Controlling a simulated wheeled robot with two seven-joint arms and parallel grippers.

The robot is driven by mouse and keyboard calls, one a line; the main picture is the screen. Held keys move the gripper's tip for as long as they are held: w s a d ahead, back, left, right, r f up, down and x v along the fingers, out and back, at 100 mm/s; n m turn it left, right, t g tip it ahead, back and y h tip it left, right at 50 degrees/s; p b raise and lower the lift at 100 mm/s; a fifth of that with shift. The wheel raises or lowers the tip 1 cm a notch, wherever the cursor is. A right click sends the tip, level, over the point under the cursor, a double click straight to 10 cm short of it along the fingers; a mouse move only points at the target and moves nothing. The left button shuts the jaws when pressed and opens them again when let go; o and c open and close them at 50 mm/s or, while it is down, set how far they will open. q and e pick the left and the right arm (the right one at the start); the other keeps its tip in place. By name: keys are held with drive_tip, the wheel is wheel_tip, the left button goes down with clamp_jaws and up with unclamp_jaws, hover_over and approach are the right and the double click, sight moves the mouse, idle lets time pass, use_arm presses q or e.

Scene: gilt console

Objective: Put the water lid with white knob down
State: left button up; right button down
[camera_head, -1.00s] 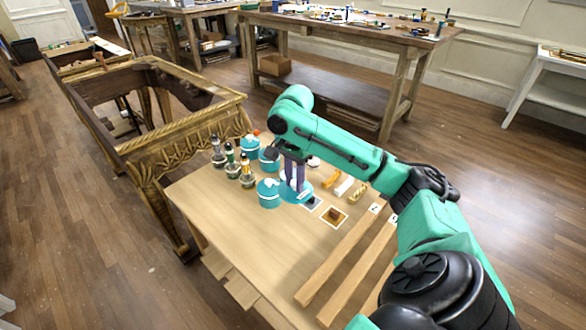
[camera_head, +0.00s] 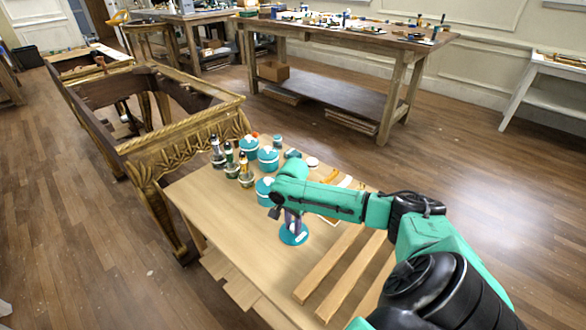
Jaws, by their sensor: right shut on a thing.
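The water lid is a round teal disc (camera_head: 292,237) with a pale patch, low over the front middle of the wooden worktable (camera_head: 225,215). My right gripper (camera_head: 293,224) points straight down and is shut on the lid from above. Its fingers and wrist hide the knob. I cannot tell whether the lid touches the tabletop. My left gripper is out of view.
Several dark-topped bottles (camera_head: 231,161) stand left of the pots. Two long wooden strips (camera_head: 328,264) lie right of the lid. A carved gilt console frame (camera_head: 190,135) stands close to the table's left. The tabletop left of the lid is clear.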

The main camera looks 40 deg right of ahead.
sight(293, 228)
drive_tip(key=c, duration=0.6)
unclamp_jaws()
wheel_tip(293, 228, up, 12)
drive_tip(key=p, duration=0.1)
